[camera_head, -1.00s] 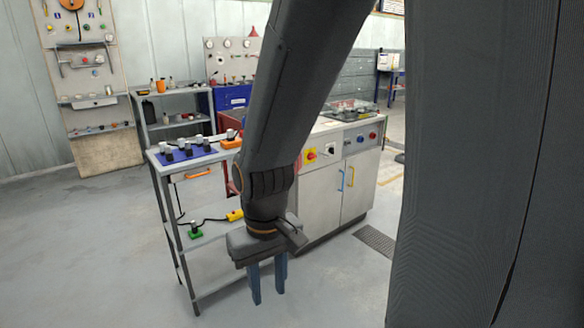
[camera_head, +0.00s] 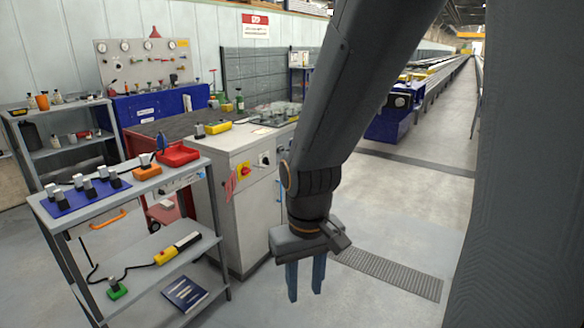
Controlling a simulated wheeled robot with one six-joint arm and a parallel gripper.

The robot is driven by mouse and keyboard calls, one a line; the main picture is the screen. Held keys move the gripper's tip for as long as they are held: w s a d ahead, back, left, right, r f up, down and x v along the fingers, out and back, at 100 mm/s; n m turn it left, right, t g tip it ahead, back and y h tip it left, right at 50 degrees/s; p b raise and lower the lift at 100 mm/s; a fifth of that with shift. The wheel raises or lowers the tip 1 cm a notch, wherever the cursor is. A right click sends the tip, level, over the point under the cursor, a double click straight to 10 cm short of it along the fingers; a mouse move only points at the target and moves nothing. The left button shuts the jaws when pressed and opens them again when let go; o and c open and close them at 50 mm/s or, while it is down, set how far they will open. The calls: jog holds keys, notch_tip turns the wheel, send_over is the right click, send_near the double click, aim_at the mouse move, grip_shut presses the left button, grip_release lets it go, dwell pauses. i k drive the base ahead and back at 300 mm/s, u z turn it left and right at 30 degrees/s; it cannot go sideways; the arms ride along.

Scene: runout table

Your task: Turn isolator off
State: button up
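A red rotary knob on a yellow plate, which looks like the isolator (camera_head: 243,169), is on the upper front of the pale grey cabinet (camera_head: 237,225). Its exact handle angle is too small to tell. A white plate with a dark knob (camera_head: 264,158) sits to its right. My gripper (camera_head: 305,291) points down at the lower middle of the picture, in front of the cabinet and to the right of and below the isolator. Its two blue fingers are apart with nothing between them.
A grey shelf cart (camera_head: 140,236) stands left of the cabinet, with a blue mat (camera_head: 82,196), a red tray (camera_head: 178,155) and a yellow-and-black tool (camera_head: 178,248) on it. A floor grating (camera_head: 390,274) lies to the right. The floor there is clear.

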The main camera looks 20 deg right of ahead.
aim_at(245, 170)
jog(key=z, duration=0.35)
jog(key=i, duration=1.15)
jog(key=u, duration=0.3)
